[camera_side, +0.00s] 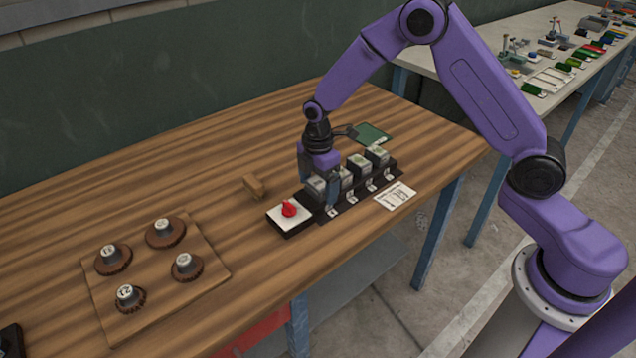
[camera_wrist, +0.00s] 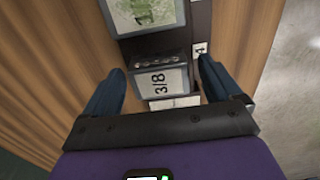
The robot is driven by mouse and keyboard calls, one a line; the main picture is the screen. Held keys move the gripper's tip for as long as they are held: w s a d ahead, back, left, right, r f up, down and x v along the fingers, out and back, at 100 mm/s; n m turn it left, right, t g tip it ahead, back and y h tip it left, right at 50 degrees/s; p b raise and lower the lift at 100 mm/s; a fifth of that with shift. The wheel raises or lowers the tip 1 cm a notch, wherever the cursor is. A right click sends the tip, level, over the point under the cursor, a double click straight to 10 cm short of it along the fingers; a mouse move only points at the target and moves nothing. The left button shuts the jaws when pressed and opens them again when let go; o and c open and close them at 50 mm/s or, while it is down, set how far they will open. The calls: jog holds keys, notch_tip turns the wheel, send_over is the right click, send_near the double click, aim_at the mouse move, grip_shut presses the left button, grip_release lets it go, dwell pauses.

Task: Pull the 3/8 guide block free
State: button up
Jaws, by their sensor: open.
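The 3/8 guide block (camera_wrist: 162,82), a dark block with a white "3/8" label, stands between my gripper's fingers in the wrist view. My gripper (camera_wrist: 161,68) is open, one blue finger on each side of it, with small gaps visible. In the side view, my gripper (camera_side: 320,182) is down at the left end of a row of grey blocks, partly covering the end one. The row stands on a black rack (camera_side: 325,214). A block with a pale green top (camera_wrist: 145,12) is just beyond the 3/8 block. The 3/8 block's base is hidden.
A white-topped box with a red knob (camera_side: 289,209) stands close left of the rack. A printed card (camera_side: 396,195) lies in front, a green board (camera_side: 373,134) behind. A small wooden piece (camera_side: 254,185) lies left; a board (camera_side: 97,300) holds several round brown pieces. The back-left tabletop is clear.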

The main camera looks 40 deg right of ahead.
aim_at(318, 183)
jog(key=c, duration=1.1)
jog(key=o, duration=0.4)
jog(key=c, duration=0.3)
jog(key=shift+c, duration=0.2)
jog(key=shift+r, duration=1.2)
jog(key=shift+r, duration=2.5)
